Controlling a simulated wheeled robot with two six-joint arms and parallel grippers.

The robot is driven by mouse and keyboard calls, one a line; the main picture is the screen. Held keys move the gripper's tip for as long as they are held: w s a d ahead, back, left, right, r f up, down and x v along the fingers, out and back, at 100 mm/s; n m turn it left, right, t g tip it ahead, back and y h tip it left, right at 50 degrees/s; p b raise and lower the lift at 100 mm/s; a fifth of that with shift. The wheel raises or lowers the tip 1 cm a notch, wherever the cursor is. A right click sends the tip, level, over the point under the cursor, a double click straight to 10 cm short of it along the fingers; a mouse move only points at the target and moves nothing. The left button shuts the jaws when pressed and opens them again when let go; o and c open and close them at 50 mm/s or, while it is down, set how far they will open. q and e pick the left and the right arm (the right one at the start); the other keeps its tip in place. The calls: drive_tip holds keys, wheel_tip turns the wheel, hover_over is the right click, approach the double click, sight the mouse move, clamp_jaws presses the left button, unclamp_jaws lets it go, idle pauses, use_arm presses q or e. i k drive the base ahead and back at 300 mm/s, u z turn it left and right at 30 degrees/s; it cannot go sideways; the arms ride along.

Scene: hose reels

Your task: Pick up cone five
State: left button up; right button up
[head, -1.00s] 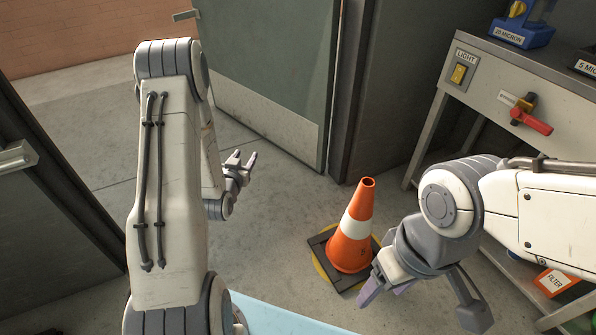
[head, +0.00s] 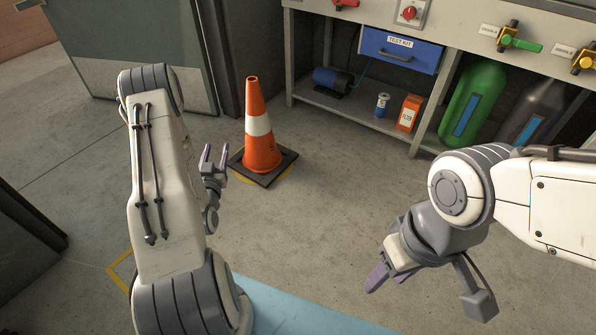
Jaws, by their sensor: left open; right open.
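An orange cone (head: 263,152) with a white band and a dark square base stands upright on the floor left of the picture's middle. My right gripper (head: 425,290) is open and empty over the floor at lower right, well apart from the cone.
A workbench (head: 460,35) with valves and a blue test kit drawer (head: 399,48) stands at the back right. A grey-green door (head: 130,50) is behind. The middle floor is clear.

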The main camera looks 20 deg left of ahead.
sight(261, 155)
drive_tip(key=z, duration=0.4)
drive_tip(key=i, duration=1.15)
drive_tip(key=u, duration=0.65)
